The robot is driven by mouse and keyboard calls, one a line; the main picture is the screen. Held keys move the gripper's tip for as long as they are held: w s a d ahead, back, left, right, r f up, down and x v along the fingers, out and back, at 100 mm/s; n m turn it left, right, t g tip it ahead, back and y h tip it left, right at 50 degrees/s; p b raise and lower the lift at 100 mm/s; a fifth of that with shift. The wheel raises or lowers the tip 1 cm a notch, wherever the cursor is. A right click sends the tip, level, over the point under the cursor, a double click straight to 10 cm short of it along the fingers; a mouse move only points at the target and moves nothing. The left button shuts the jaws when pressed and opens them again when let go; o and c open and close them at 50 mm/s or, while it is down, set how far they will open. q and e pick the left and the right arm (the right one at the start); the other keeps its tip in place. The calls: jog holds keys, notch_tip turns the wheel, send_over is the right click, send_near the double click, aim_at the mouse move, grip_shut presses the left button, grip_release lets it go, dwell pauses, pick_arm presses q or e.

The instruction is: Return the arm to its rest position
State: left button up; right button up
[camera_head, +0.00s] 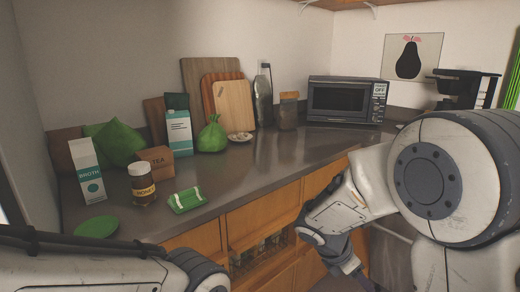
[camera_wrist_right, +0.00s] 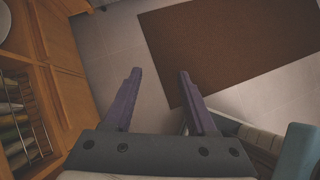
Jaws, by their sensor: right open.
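My right arm (camera_head: 365,185) comes in from the right in the head view and bends down in front of the counter. Its gripper fingers are not clear in that view. In the right wrist view my right gripper (camera_wrist_right: 155,98) is open and empty, with its two purple-grey fingers apart. It points down over the floor and a brown mat (camera_wrist_right: 230,45). My left arm (camera_head: 100,270) shows at the bottom left of the head view, but its gripper is out of the frame.
The dark counter (camera_head: 265,165) holds a broth carton (camera_head: 87,172), honey jar (camera_head: 141,186), tea box (camera_head: 157,161), green packet (camera_head: 187,200) and microwave (camera_head: 345,100). A rack in the open cabinet (camera_wrist_right: 22,118) lies left of my right gripper. Floor is clear beyond the fingers.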

jog(key=s+a+r+m+g+y, duration=0.2)
jog(key=s+a+m+y, duration=0.6)
jog(key=s+a+m, duration=0.9)
jog(key=s+r+n+p, duration=0.1)
jog(key=s+r+p, duration=0.1)
jog(key=r+p, duration=0.6)
jog(key=s+a+r+n+p, duration=0.1)
jog(key=s+r+p, duration=0.1)
jog(key=r+p, duration=0.7)
jog(key=shift+s+a+n, duration=0.2)
jog(key=shift+a+n, duration=0.05)
jog(key=shift+n, duration=0.15)
